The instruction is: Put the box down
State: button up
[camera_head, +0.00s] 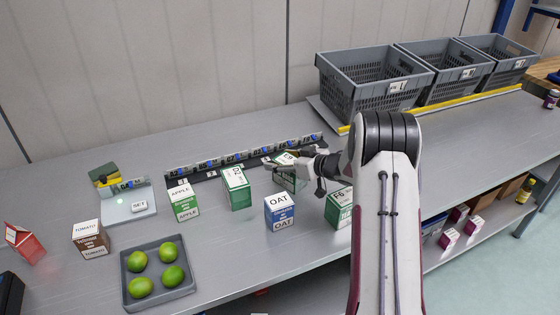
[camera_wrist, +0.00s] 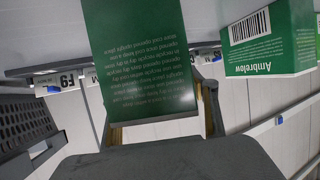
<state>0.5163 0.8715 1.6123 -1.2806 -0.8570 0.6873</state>
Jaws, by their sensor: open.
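A green and white box (camera_head: 288,180) stands on the grey bench, just in front of the slot-label strip. My gripper (camera_head: 292,163) is at this box, reaching in from the right and partly covering its top. In the wrist view the green printed face of a box (camera_wrist: 140,60) lies between the two fingers of my gripper (camera_wrist: 160,122). The fingers are open, with a gap visible at the right side of the box. Whether either finger touches it I cannot tell. The box's underside is hidden in the head view.
A second green box (camera_wrist: 268,45) is close by in the wrist view. Green boxes (camera_head: 236,188) and (camera_head: 340,207), an OAT carton (camera_head: 282,212) and an APPLE carton (camera_head: 184,202) stand around. The label strip (camera_head: 245,155) runs behind. Grey crates (camera_head: 372,82) stand at back right.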

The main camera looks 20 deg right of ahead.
jog(key=shift+s+d+r, duration=0.2)
jog(key=shift+s, duration=0.2)
jog(key=shift+s+d+r, duration=0.2)
jog(key=shift+s+r, duration=0.4)
jog(key=shift+s, duration=0.05)
notch_tip(320, 180, up, 4)
jog(key=shift+r, duration=1.15)
jog(key=shift+r, duration=0.1)
